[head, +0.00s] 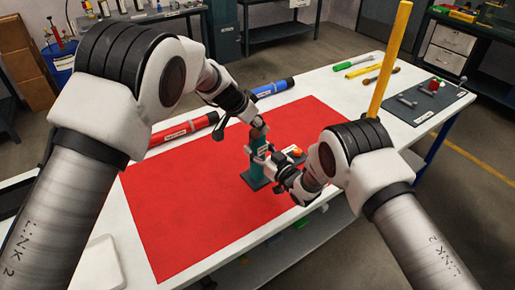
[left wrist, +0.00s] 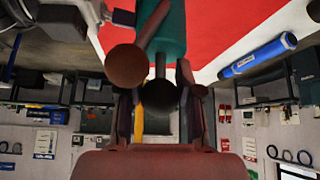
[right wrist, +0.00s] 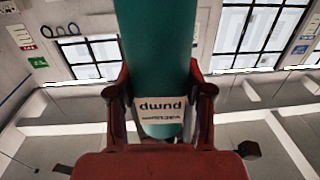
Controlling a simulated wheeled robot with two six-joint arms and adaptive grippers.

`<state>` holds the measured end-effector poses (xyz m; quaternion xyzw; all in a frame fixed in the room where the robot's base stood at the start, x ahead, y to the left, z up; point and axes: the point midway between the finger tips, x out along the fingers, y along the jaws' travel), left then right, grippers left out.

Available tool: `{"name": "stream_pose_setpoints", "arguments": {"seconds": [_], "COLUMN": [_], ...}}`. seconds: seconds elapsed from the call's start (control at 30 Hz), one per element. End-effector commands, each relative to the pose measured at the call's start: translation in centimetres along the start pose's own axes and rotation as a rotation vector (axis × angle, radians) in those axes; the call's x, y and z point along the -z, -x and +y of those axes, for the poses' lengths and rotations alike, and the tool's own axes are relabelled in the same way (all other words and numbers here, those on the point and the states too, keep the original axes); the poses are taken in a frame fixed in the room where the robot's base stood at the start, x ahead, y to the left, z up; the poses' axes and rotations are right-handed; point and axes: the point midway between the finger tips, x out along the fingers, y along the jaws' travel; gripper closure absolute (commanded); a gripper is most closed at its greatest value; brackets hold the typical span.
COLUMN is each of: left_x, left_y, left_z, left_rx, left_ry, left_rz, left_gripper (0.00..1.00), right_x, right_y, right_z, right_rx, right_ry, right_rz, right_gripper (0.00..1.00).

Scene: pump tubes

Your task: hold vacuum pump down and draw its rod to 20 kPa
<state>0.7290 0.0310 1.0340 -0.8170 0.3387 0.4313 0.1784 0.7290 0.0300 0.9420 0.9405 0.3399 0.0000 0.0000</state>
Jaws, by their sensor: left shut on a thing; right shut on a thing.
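The teal vacuum pump (head: 257,170) stands upright on the red mat (head: 180,200), partly covered by my right arm. My right gripper (head: 263,154) is shut around its body. In the right wrist view the pump's teal body (right wrist: 153,45) with its "pump" label (right wrist: 160,105) sits between the fingers. My left gripper (head: 256,124) is above the pump, shut on the dark knob of its rod (left wrist: 159,92). A brown round end (left wrist: 126,65) shows beside that knob in the left wrist view. I see no readable pressure value.
A red tube (head: 184,129) and a blue tube (head: 272,88) lie at the mat's far edge. A small orange part (head: 296,151) is right of the pump. A grey tray (head: 428,102) with small parts and a yellow upright pole (head: 391,55) are at the right.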

Motion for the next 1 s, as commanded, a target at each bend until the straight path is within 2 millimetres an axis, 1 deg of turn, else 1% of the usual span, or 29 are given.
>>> {"name": "stream_pose_setpoints", "arguments": {"seconds": [0.67, 1.0], "left_x": [1.3, 0.9], "left_y": [1.8, 1.3], "left_z": [-0.1, -0.1], "left_rx": [0.003, 0.003], "left_ry": [-0.001, 0.000], "left_rz": [0.004, 0.002], "left_gripper": [1.00, 1.00], "right_x": [-0.1, -0.1], "right_y": [0.1, 0.1], "right_z": [0.0, -0.1], "right_rx": [0.000, 0.001], "right_ry": [-0.001, -0.001], "right_rz": [-0.003, -0.002], "right_gripper": [1.00, 1.00]}}
